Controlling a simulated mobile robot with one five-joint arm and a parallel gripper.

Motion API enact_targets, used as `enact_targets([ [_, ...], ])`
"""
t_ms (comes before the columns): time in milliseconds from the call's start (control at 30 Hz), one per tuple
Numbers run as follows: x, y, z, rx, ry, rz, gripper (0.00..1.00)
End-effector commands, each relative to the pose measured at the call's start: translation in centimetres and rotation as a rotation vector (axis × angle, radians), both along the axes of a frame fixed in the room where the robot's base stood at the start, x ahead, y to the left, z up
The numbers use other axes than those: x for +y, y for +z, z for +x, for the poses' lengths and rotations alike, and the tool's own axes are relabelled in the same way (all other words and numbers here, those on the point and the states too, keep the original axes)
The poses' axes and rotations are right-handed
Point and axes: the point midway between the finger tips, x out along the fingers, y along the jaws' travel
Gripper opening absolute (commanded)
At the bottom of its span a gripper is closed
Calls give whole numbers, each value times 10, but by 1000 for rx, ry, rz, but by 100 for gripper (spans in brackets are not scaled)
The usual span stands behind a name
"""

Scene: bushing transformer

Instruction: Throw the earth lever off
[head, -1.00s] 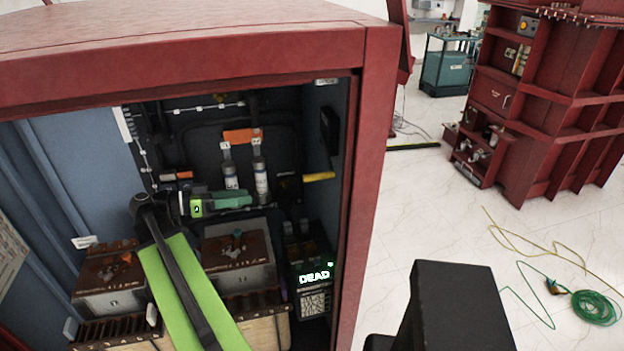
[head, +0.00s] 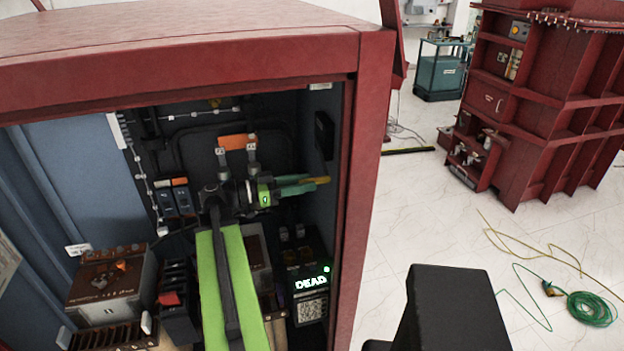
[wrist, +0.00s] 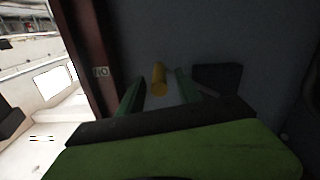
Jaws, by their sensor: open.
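The earth lever, a yellow handle (head: 321,180), sticks out near the right inner wall of the open red cabinet. My gripper (head: 306,186), with green fingers, reaches right to it in the head view and overlaps it. In the wrist view the yellow handle (wrist: 159,80) shows between the two open fingers (wrist: 160,88), with dark gaps on both sides. Whether the tips reach past its end is hard to tell. The lever's pivot is hidden.
A panel showing DEAD (head: 311,283) sits lower right in the cabinet. The red right doorpost (head: 352,200) stands close to my gripper. Brown terminal blocks (head: 108,285) and an orange bar (head: 237,142) are also inside. A green cable coil (head: 594,308) lies on the floor.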

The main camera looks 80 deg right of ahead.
Motion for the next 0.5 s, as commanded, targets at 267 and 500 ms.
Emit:
enact_targets([
  [267, -11, 0, -23, 0, 2, 0, 41],
  [500, -11, 0, -23, 0, 2, 0, 40],
])
